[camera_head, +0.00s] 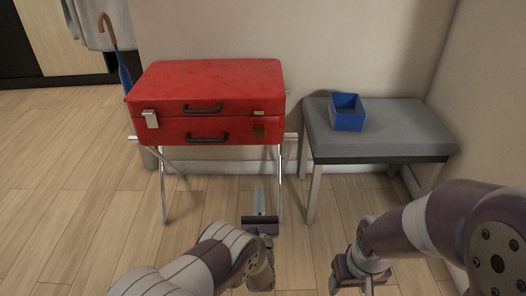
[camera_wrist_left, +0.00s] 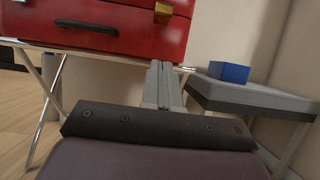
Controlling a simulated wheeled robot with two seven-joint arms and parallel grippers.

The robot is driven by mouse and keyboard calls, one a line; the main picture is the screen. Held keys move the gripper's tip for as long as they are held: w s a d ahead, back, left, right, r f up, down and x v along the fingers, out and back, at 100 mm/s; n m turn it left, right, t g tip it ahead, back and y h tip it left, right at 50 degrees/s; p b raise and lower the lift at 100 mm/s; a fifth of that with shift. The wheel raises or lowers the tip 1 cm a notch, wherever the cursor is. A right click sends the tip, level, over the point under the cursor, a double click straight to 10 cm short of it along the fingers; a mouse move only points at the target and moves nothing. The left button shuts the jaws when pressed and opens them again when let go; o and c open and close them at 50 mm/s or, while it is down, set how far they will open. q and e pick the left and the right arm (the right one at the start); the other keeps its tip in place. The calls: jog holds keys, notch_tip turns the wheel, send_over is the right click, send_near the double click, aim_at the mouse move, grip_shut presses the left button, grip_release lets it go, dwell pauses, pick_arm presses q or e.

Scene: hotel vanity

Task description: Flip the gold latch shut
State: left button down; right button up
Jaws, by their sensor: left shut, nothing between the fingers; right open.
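A red suitcase (camera_head: 215,85) lies closed on a folding luggage rack, with its lid down. A small gold latch piece (camera_head: 258,113) is on the front right at the lid seam, with a dark plate (camera_head: 259,131) below it. In the left wrist view the gold latch (camera_wrist_left: 163,12) shows at the top edge, partly cut off; I cannot tell its exact position. A pale latch (camera_head: 150,118) is at the front left. My left gripper (camera_head: 259,197) is shut and empty, below and in front of the suitcase's right side, apart from it. My right gripper (camera_head: 354,284) is open, low at the right.
A grey bench (camera_head: 385,140) stands right of the rack, with a blue open box (camera_head: 347,113) on it. The rack's metal legs (camera_head: 163,185) stand below the suitcase. A blue umbrella (camera_head: 124,70) is behind at the left. The wooden floor at the left is clear.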

pick_arm(q)
jog(key=b, duration=0.5)
send_near(259, 131)
jog(key=w+f, duration=0.4)
jog(key=r, duration=0.1)
jog(key=w+r, duration=0.1)
jog(key=w+r+b, duration=0.1)
jog(key=r, duration=0.1)
